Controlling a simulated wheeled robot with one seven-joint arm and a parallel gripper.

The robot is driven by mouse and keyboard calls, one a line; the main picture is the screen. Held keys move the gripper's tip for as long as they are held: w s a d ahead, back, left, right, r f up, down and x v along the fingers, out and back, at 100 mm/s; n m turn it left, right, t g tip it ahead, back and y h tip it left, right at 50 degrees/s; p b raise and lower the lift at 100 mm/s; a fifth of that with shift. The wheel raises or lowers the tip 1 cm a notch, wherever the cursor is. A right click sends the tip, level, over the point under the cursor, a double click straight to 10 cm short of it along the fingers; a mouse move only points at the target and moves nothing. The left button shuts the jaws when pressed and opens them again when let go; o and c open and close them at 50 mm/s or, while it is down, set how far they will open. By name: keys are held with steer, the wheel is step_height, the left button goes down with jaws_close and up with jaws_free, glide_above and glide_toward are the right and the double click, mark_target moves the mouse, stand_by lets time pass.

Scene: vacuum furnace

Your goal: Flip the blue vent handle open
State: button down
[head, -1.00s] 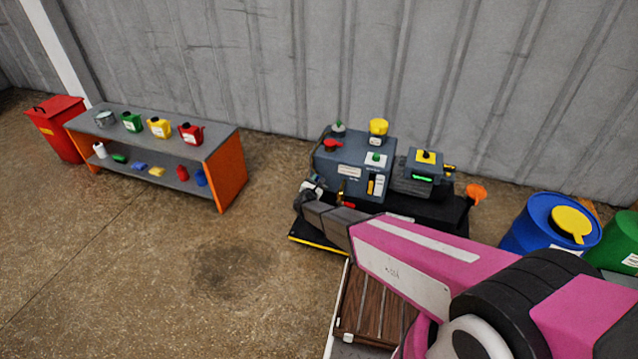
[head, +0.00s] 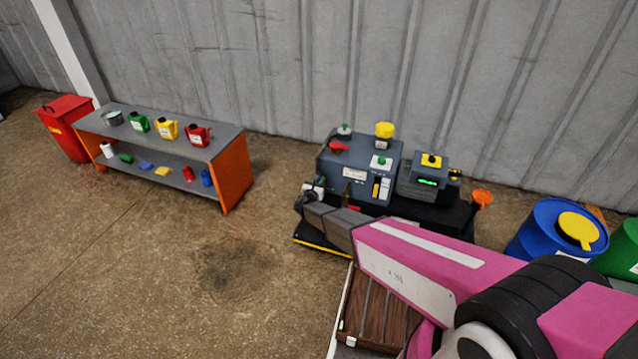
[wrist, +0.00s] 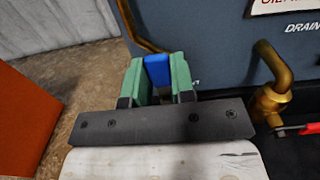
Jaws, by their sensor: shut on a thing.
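In the wrist view, my gripper (wrist: 157,82) has its two green fingers closed on the blue vent handle (wrist: 157,68). The handle shows as a short blue piece between the fingers, close to the blue-grey front of the machine (wrist: 205,45). Its lower part and mounting are hidden by the fingers and the dark gripper bar. In the head view, my arm reaches to the lower left of the machine (head: 352,172); the fingers and the blue handle cannot be made out there.
A brass drain pipe (wrist: 275,75) with a red lever (wrist: 308,129) stands right of my gripper in the wrist view. An orange-sided shelf (head: 233,172) stands left, a blue drum (head: 530,235) right. Open floor lies between shelf and machine.

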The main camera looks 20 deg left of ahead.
steer(key=c, duration=1)
jaws_free()
steer(key=shift+o, duration=0.2)
steer(key=shift+s, duration=0.1)
steer(key=s, duration=1)
steer(key=shift+s+a, duration=0.3)
steer(key=shift+a, duration=0.1)
